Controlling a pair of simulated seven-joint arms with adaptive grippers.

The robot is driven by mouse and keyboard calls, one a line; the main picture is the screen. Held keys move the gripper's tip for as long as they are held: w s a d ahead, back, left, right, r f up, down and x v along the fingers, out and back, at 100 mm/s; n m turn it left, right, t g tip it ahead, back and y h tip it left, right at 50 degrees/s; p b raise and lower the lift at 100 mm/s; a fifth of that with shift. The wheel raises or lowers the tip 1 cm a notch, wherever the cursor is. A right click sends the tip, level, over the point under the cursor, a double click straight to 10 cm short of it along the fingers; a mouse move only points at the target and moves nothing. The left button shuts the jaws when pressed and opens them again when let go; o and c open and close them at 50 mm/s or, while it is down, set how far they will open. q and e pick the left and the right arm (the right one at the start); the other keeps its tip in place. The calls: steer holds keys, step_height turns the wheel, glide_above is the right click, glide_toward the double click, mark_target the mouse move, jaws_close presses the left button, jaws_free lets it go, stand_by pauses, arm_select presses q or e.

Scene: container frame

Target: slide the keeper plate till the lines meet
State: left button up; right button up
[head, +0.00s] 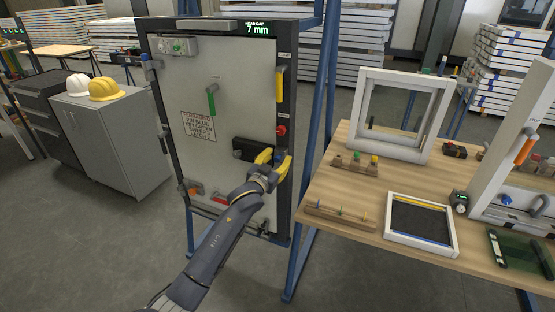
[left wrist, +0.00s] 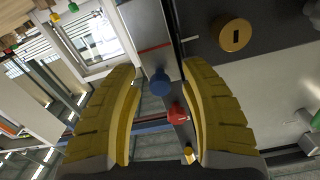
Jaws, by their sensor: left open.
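In the left wrist view, a grey metal plate, which looks like the keeper plate (left wrist: 148,22), bears a red line (left wrist: 154,48) and a blue knob (left wrist: 159,84). My left gripper (head: 272,158) is at the door's right edge, beside the dark lock case (head: 243,149). Its yellow fingers (left wrist: 163,105) are open, with the blue knob in view between them. I cannot tell whether they touch it. My right gripper is not in view.
A red knob (left wrist: 177,113) lies close to the blue one. A display (head: 257,29) reads 7 mm. The wooden bench (head: 330,190) with frames stands close on the right.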

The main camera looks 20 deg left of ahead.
arm_select(q)
steer(key=shift+c, duration=0.3)
jaws_close()
stand_by(0.4)
